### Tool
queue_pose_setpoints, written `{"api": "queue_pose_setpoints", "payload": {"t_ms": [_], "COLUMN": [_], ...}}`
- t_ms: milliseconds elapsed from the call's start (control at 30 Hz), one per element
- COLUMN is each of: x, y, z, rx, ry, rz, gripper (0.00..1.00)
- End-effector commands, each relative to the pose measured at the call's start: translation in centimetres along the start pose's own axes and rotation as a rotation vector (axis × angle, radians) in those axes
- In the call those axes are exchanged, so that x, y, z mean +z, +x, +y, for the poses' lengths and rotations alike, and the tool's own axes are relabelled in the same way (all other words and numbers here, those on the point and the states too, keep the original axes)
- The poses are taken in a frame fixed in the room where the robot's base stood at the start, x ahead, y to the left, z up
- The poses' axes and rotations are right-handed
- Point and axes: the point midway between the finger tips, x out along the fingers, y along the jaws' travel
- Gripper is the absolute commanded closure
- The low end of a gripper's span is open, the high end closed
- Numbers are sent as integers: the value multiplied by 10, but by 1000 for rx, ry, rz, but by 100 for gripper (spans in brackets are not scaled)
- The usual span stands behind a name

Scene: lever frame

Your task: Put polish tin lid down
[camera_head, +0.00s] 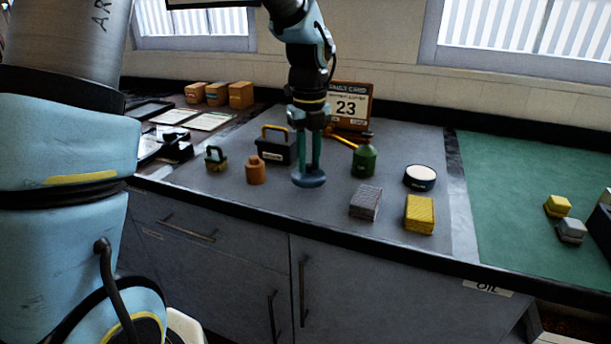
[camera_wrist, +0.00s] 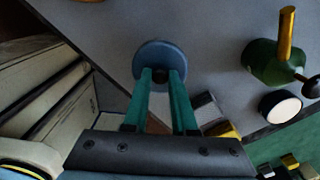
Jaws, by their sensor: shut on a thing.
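The polish tin lid (camera_head: 308,181) is a flat blue disc at the lower end of my gripper (camera_head: 313,165). In the wrist view the lid (camera_wrist: 158,55) sits at the fingertips, and my gripper (camera_wrist: 160,76) is shut on a dark knob in its middle. The lid looks level over the grey mat; I cannot tell whether it touches the mat. The open polish tin (camera_head: 420,178), dark blue with a cream top, stands to the right. It also shows in the wrist view (camera_wrist: 280,107).
Near the lid stand a grey block (camera_head: 365,202), a yellow block (camera_head: 420,214), a green oil can (camera_head: 364,160), an orange-brown pot (camera_head: 255,170) and a black handled box (camera_head: 277,149).

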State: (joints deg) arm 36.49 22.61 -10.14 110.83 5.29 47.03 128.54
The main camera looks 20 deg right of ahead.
Motion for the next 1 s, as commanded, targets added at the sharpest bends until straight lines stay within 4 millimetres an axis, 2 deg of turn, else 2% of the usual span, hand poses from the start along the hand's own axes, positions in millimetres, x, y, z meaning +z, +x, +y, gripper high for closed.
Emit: {"api": "queue_pose_setpoints", "payload": {"t_ms": [367, 767, 800, 1000], "x": [0, 1, 1, 1], "y": [42, 47, 47, 47], "z": [0, 0, 0, 0], "rx": [2, 0, -1, -1], "ry": [0, -1, 0, 0], "rz": [1, -1, -2, -1], "gripper": [100, 100, 72, 50]}}
